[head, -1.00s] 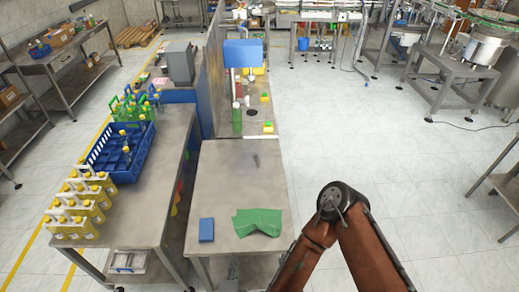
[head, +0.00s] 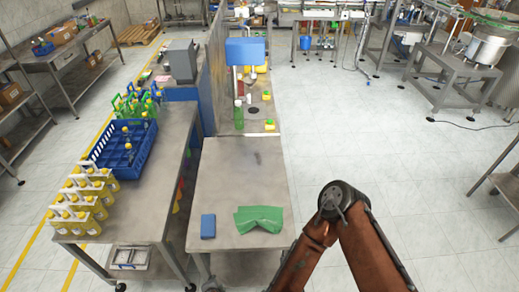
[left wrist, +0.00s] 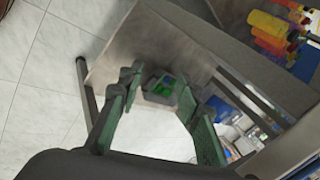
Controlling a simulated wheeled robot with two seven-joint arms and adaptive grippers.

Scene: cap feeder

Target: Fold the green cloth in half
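The green cloth (head: 259,219) lies on the near part of the grey metal table, near its front right. Its outline is uneven, with a shallow notch along the near edge. No gripper touches it in the head view. My left gripper (left wrist: 163,88) shows in the left wrist view with its two fingers spread apart. A small grey thing with green in it shows between and beyond the fingers; I cannot tell what it is. My left gripper is outside the head view. One brown arm of mine is at the lower right of the head view, but no right gripper fingers show.
A blue block (head: 208,226) lies left of the cloth on the grey table (head: 225,178). The left bench holds a blue crate (head: 97,158) and several yellow bottles (head: 88,208). A green bottle (head: 238,116) stands farther back. The table behind the cloth is mostly clear.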

